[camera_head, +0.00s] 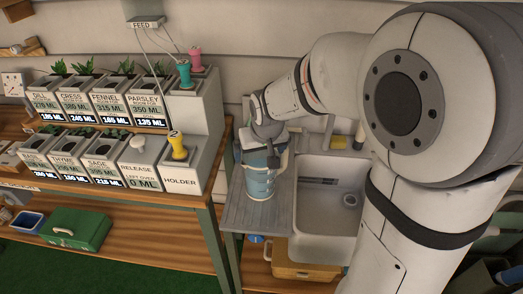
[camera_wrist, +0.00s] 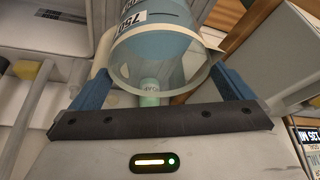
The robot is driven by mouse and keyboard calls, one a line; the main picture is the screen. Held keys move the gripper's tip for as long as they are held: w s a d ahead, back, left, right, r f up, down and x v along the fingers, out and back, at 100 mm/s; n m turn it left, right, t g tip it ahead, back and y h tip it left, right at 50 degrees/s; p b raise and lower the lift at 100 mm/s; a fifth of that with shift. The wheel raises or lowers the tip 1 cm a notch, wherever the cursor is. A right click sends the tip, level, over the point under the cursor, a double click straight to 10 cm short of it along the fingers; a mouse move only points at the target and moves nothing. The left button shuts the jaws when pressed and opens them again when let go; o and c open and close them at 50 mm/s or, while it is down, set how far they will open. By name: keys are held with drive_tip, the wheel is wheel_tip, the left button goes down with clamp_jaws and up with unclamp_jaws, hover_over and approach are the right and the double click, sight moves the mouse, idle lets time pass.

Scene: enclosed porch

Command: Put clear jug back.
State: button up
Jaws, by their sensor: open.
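The clear jug (camera_head: 259,184), tinted blue with marking bands, stands upright on the grey counter left of the sink. My gripper (camera_head: 268,150) is at the top of the jug. In the wrist view my gripper (camera_wrist: 162,88) is open, with one blue finger on each side of the jug (camera_wrist: 165,55), whose clear rim faces the camera. Part of a label reading 750 shows on it. I cannot tell whether either finger touches the jug. The upper back of the jug is hidden by my gripper in the head view.
The sink (camera_head: 326,205) lies right of the jug, partly covered by my arm. A green box (camera_head: 76,229) sits on the lower shelf.

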drive_tip(key=v, duration=1.2)
drive_tip(key=s+d+f+m, duration=0.1)
drive_tip(key=s+d+f, duration=0.2)
drive_tip(key=s+d, duration=0.2)
drive_tip(key=s+d+f+m+g, duration=0.1)
drive_tip(key=s+d+f, duration=0.2)
drive_tip(key=s, duration=0.7)
drive_tip(key=shift+s+d+g+h, duration=0.3)
drive_tip(key=shift+s+d+h, duration=0.1)
drive_tip(key=shift+d, duration=0.55)
drive_tip(key=shift+w+f, duration=0.1)
